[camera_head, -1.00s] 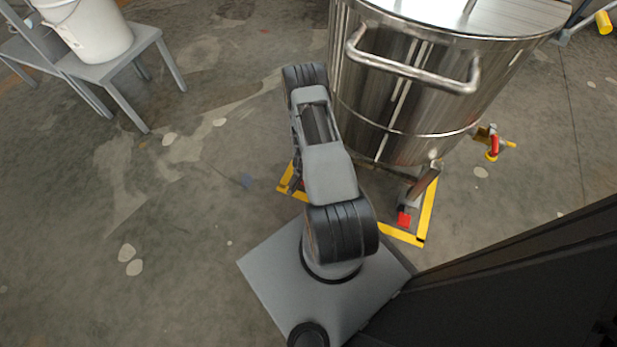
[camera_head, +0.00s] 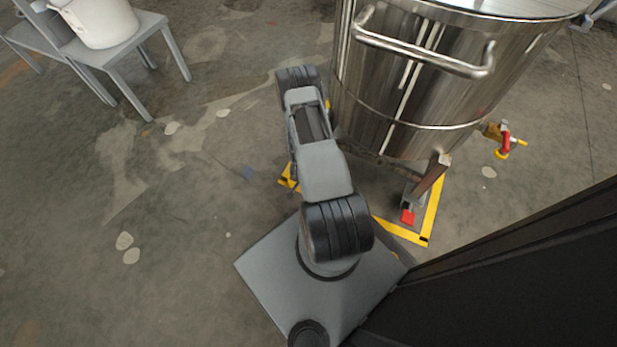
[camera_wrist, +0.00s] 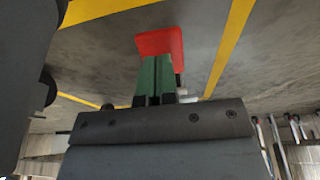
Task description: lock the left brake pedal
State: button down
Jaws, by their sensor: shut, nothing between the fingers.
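A red brake pedal (camera_wrist: 161,42) shows in the wrist view, just beyond the tips of my gripper (camera_wrist: 155,60). The gripper's green fingers are shut together with nothing between them. The tips overlap the pedal's near edge in the picture; I cannot tell whether they touch it. In the head view my gripper is hidden behind my arm, beside the steel vessel (camera_head: 425,95). Another view of a red pedal (camera_head: 407,216) is at the vessel's right front leg; the left front pedal is hidden there by my arm.
Yellow floor tape (camera_head: 433,205) frames the vessel's feet. A valve with a red handle (camera_head: 505,140) sticks out at the vessel's right. A grey stand with a white bucket (camera_head: 98,22) is at the upper left.

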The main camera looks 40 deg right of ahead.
jog(key=shift+a+f+b, duration=0.1)
jog(key=shift+f+b, duration=0.35)
jog(key=shift+f, duration=0.4)
jog(key=shift+a+r+p, duration=0.1)
jog(key=shift+r+p, duration=0.4)
jog(key=shift+r, duration=0.05)
jog(key=s+a+r+p, duration=0.2)
jog(key=a+r+p, duration=0.4)
jog(key=r, duration=0.4)
jog(key=shift+s+a+r, duration=0.25)
jog(key=shift+s, duration=0.1)
